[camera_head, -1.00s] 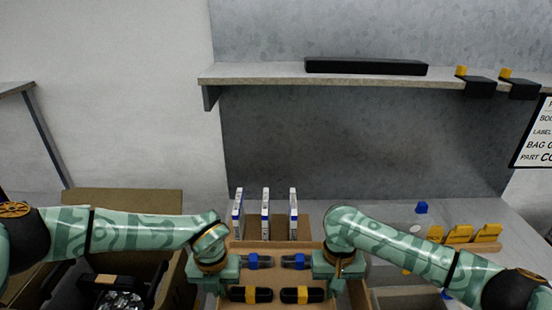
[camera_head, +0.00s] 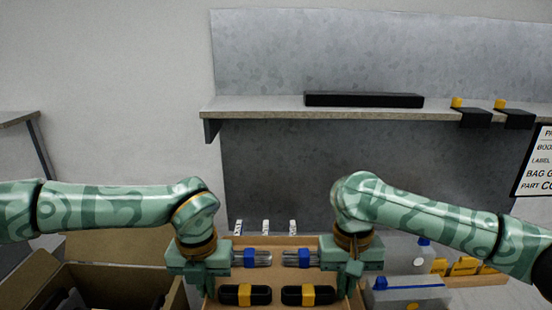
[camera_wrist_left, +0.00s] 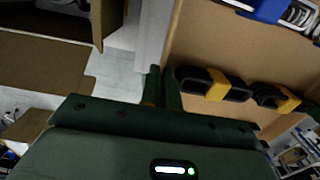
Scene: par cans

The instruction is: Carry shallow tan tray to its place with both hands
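The shallow tan tray (camera_head: 279,241) is held level between my two grippers at the bottom middle of the head view. It carries two black pieces with yellow bands (camera_head: 245,295) and two silver pieces with blue bands (camera_head: 251,257). My left gripper (camera_head: 211,277) is on its left wall; in the left wrist view the fingers (camera_wrist_left: 162,88) are closed around that wall (camera_wrist_left: 171,45). My right gripper (camera_head: 347,279) is at the right wall, its fingers pointing down and seemingly pinching it. The tray's near edge and underside are hidden in the head view.
An open cardboard box (camera_head: 105,247) stands at the left. A grey bin (camera_head: 408,292) and yellow pieces (camera_head: 465,266) lie at the right. A shelf (camera_head: 360,110) with a black bar (camera_head: 363,100) spans above.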

